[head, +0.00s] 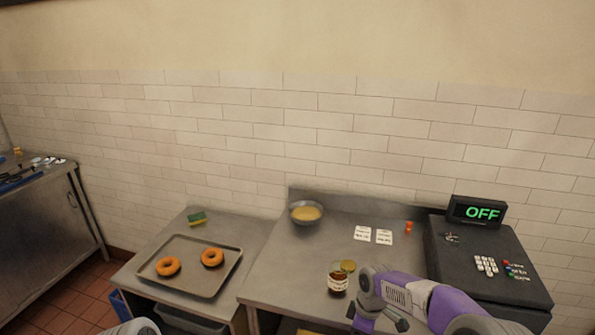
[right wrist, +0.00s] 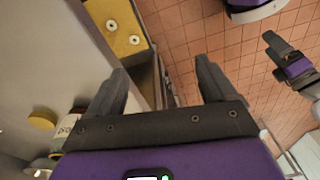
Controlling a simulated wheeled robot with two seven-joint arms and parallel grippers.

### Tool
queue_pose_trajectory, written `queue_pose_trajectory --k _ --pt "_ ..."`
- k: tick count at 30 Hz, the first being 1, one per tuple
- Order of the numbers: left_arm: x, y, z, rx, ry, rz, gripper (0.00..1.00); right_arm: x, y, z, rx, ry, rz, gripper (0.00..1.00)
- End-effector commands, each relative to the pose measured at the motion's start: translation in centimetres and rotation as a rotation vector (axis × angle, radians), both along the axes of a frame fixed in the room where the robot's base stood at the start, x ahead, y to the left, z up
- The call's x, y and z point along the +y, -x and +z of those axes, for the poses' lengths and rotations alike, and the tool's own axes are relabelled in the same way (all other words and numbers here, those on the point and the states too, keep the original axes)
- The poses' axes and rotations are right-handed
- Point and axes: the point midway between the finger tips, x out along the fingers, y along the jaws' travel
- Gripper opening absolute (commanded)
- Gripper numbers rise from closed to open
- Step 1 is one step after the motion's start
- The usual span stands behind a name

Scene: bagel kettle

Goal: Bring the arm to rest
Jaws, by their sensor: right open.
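My right gripper (head: 376,318) is low in the head view, at the front edge of the steel counter. In the right wrist view its two dark fingers (right wrist: 160,88) are spread apart with nothing between them. A jar with dark contents (head: 338,282) stands on the counter just left of my right wrist; it also shows at the left of the right wrist view (right wrist: 68,124). A yellowish round lid or disc (head: 347,266) lies beside it. My left gripper (right wrist: 272,60) seems to show at the right of the right wrist view, over the floor; its opening is unclear.
A tray (head: 207,287) with two bagels (head: 168,266) sits on the left counter, near a sponge (head: 197,218). A bowl (head: 305,212) with yellow contents, two cards (head: 373,235) and a small orange item (head: 409,226) stand behind.

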Motion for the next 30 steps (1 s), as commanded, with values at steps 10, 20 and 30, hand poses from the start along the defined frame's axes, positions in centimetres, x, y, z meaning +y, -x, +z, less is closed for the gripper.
queue_pose_trajectory --k 10,20,30 --pt "0.0 0.1 0.0 0.002 0.0 -0.001 1.0 4.2 7.2 -12.5 0.101 -0.168 -0.421 0.84" --pt "0.0 0.1 0.0 0.002 0.0 -0.001 1.0 6.7 20.4 -21.1 0.247 -0.246 -1.114 0.84" --pt "0.0 0.1 0.0 0.002 0.0 -0.001 1.0 6.5 24.4 -21.9 0.268 -0.234 -1.342 0.84"
